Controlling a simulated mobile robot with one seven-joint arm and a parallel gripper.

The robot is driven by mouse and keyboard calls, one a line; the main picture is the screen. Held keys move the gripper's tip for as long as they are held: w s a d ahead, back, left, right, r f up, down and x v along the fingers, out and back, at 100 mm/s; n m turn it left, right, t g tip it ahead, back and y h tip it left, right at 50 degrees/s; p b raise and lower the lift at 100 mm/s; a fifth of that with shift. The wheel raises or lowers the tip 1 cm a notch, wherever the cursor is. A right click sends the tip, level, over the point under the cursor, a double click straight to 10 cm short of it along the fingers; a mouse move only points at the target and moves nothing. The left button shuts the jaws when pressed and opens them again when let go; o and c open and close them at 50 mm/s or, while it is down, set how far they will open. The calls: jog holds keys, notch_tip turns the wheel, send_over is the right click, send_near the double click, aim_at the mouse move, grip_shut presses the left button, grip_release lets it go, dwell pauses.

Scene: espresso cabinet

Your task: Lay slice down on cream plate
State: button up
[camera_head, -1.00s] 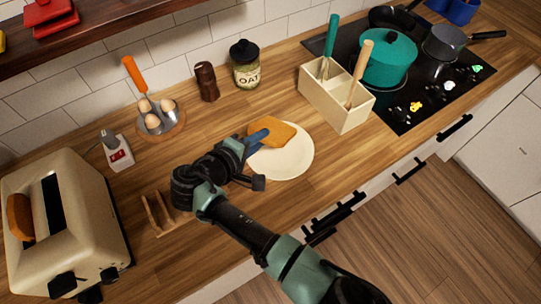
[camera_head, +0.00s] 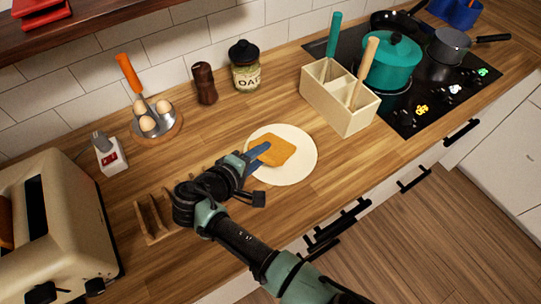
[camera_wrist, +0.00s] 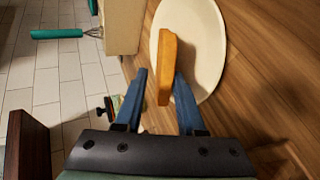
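The orange-brown slice (camera_head: 279,150) is over the middle of the cream plate (camera_head: 302,168), its broad face up in the head view. My gripper (camera_head: 262,153) is at the slice's left edge. In the wrist view, the slice (camera_wrist: 167,60) shows edge-on between the blue fingers of my gripper (camera_wrist: 160,74), against the plate (camera_wrist: 210,50). The slice is close to the right finger, and a gap shows between it and the left finger, so the fingers look open around it. Whether the slice's underside rests fully on the plate is hidden.
A wooden rack (camera_head: 152,220) stands left of my wrist, and a cream toaster (camera_head: 60,230) is farther left. A utensil box (camera_head: 340,106) stands behind the plate to the right, before the hob. An oat jar (camera_head: 245,70) stands behind. Counter right of the plate is clear.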

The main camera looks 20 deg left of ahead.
jog(key=p+v, duration=0.5)
jog(key=v, duration=0.3)
jog(key=shift+p, duration=0.4)
notch_tip(320, 180, up, 7)
jog(key=s+p, duration=0.2)
jog(key=p, duration=0.5)
jog(key=shift+s+a+r, duration=0.2)
jog(key=shift+s+a, duration=0.1)
jog(key=shift+s, duration=0.05)
